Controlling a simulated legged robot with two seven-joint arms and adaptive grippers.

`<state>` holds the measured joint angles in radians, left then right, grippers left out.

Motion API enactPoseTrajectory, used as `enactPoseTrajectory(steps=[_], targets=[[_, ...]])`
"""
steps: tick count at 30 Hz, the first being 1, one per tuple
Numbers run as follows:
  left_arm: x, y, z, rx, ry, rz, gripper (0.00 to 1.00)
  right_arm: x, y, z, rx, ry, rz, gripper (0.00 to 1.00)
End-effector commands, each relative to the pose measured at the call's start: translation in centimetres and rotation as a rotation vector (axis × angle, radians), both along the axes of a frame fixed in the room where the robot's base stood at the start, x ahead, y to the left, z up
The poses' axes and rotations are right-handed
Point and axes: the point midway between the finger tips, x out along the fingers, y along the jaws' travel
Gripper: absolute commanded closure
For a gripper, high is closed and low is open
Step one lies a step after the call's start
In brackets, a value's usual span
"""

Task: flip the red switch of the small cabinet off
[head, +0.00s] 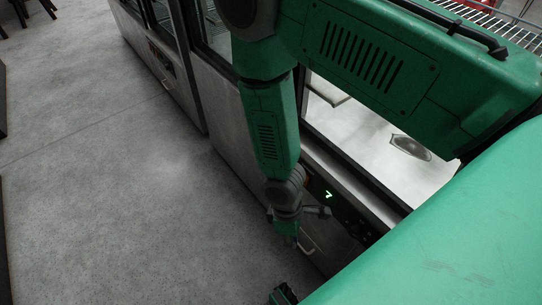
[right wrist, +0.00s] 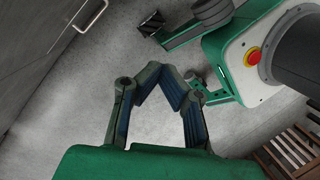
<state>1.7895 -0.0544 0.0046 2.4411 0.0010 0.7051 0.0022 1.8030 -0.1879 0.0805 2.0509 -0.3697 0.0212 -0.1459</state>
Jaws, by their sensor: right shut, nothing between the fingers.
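The small cabinet (head: 228,118) is grey metal, with a glass-sided upper part and a dark control panel (head: 345,211) on its front. A green lit display (head: 328,195) glows on that panel. A small reddish spot shows beside my right wrist at the panel; I cannot tell whether it is the red switch, as my arm covers that area. My right gripper (head: 290,240) points down in front of the cabinet, below the panel. In the right wrist view its fingers (right wrist: 180,78) come together, shut and empty, over the floor. My left gripper is not identifiable.
A metal handle (head: 308,244) is on the cabinet front beside my right gripper. Another handle (right wrist: 88,15) shows in the right wrist view. Grey floor (head: 100,170) is open to the left. A slatted wooden item (right wrist: 290,150) is at lower right of the wrist view.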

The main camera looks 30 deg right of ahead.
Motion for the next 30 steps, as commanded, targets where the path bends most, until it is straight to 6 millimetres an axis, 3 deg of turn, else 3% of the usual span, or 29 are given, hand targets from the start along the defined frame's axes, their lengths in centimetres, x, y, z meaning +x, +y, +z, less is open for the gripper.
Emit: enactPoseTrajectory(steps=[2, 5, 9, 12, 15, 20, 30], targets=[[0.0, 0.0, -1.1, 0.0, 0.0, 0.0, 0.6, 3.4, 0.8, -1.0, -0.054, 0.043, 0.226, 1.0], [0.0, 0.0, -1.9, 0.0, 0.0, 0.0, 0.6, 8.0, 0.9, -0.6, -0.178, 0.092, 0.495, 1.0], [0.0, 0.0, -2.7, 0.0, 0.0, 0.0, 0.6, 15.1, 1.1, 2.1, -0.409, 0.124, 0.768, 1.0], [0.0, 0.0, -3.2, 0.0, 0.0, 0.0, 0.6, 19.1, 1.5, 4.7, -0.562, 0.134, 0.876, 1.0], [0.0, 0.0, -3.4, 0.0, 0.0, 0.0, 0.6, 21.7, 2.0, 7.0, -0.674, 0.139, 0.93, 1.0], [0.0, 0.0, -3.5, 0.0, 0.0, 0.0, 0.6, 23.2, 2.2, 8.7, -0.749, 0.145, 0.956, 1.0], [0.0, 0.0, -3.5, 0.0, 0.0, 0.0, 0.6, 23.2, 2.1, 8.7, -0.753, 0.148, 0.956, 1.0]])
